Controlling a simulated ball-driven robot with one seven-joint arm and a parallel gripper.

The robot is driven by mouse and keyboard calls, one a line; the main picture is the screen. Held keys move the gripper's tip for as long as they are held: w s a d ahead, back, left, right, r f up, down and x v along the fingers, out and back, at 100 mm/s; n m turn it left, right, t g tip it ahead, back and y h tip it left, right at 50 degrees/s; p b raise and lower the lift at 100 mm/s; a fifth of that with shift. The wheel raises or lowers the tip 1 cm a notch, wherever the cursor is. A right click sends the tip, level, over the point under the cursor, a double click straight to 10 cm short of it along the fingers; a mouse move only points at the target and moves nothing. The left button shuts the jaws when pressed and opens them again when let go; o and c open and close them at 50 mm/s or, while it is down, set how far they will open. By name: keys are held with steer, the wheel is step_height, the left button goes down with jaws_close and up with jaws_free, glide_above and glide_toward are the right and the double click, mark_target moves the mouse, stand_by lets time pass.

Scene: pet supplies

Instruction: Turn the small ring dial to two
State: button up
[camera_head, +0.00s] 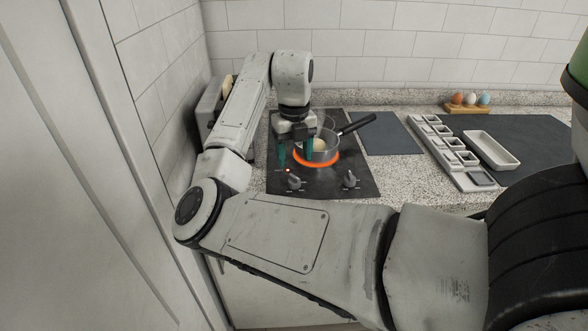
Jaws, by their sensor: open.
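A black cooktop (325,186) on the counter has two knobs along its front: a left dial (295,183) and a right dial (350,181). I cannot read their markings or tell which one serves the small ring. A small red light (288,170) glows just behind the left dial. My gripper (296,160) points down over the left part of the cooktop, behind the left dial, its teal fingers apart. It looks empty and apart from the dial.
A pan (328,148) with a pale round thing inside sits on a glowing orange ring (317,164), right beside my gripper; its black handle (357,124) points back right. A toaster-like appliance (208,108) stands left. A white tray (492,150) and compartment rack (450,152) lie right.

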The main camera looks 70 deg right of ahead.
mark_target(294, 176)
step_height(294, 176, up, 4)
steer(key=shift+f, duration=0.2)
stand_by(0.6)
